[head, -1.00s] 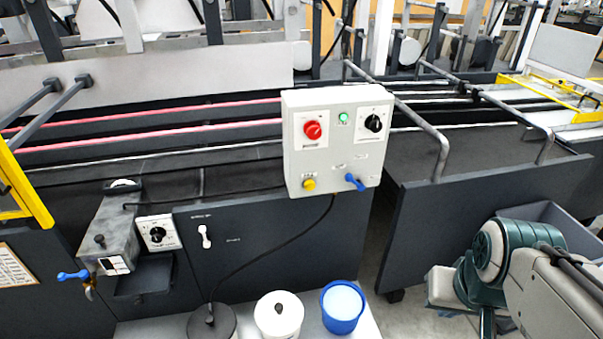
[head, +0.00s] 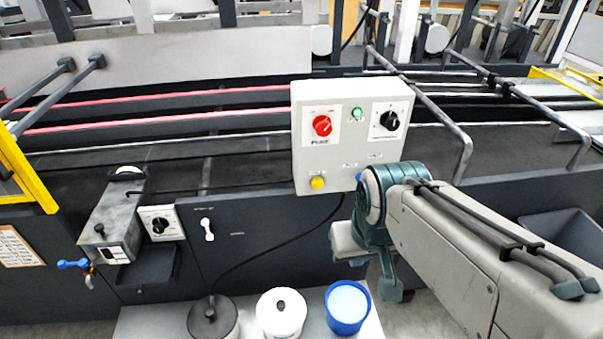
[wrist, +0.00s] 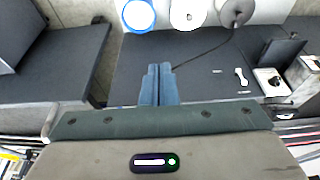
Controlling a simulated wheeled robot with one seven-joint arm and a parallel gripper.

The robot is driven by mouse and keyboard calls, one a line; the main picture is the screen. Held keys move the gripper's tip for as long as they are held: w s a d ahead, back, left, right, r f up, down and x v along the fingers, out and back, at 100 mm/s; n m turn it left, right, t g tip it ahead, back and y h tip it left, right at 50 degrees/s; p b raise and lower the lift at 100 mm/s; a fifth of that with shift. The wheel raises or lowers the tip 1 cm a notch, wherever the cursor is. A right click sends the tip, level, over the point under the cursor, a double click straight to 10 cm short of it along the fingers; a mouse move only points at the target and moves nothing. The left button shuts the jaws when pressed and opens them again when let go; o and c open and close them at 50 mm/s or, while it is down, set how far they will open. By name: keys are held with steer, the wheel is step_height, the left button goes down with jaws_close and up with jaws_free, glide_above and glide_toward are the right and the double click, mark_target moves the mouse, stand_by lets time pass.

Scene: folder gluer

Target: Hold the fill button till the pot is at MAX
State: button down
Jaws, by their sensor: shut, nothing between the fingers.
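The light grey control box (head: 350,130) stands in the middle of the head view. On its face are a yellow button (head: 317,182) at the lower left, a red knob (head: 322,125), a green button (head: 357,114) and a black knob (head: 390,120). Their labels are too small to read. My gripper (wrist: 160,68) is shut and empty in the wrist view, apart from the buttons. In the head view my arm hides its fingertips, right of and below the yellow button.
Dark-lidded (head: 213,318), white (head: 281,312) and blue (head: 347,307) buckets stand on a pale board below the box. A black cable hangs from the box. A dial plate (head: 161,223) and white switch (head: 207,229) are on the dark machine front. Rails rise behind.

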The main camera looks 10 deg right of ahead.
mark_target(318, 184)
steer(key=shift+d, duration=0.1)
steer(key=w+d+f+m+t+h+p, duration=0.1)
steer(key=w+d+f+m+t, duration=0.15)
steer(key=w, duration=0.55)
steer(key=w+d+f+m+t, duration=0.2)
steer(key=w+d+f+m, duration=0.15)
steer(key=w, duration=0.55)
steer(key=w+a+f+m+t+y+p, duration=0.1)
steer(key=w+a+f+m+y, duration=0.3)
steer(key=f, duration=0.4)
steer(key=shift+w+a+m+y, duration=0.4)
steer(key=shift+w+a+m, duration=0.15)
steer(key=shift+a, duration=0.15)
steer(key=shift+w, duration=0.1)
steer(key=w+p, duration=0.1)
steer(key=w, duration=0.7)
steer(key=shift+w+p, duration=0.3)
steer(key=shift+w, duration=0.05)
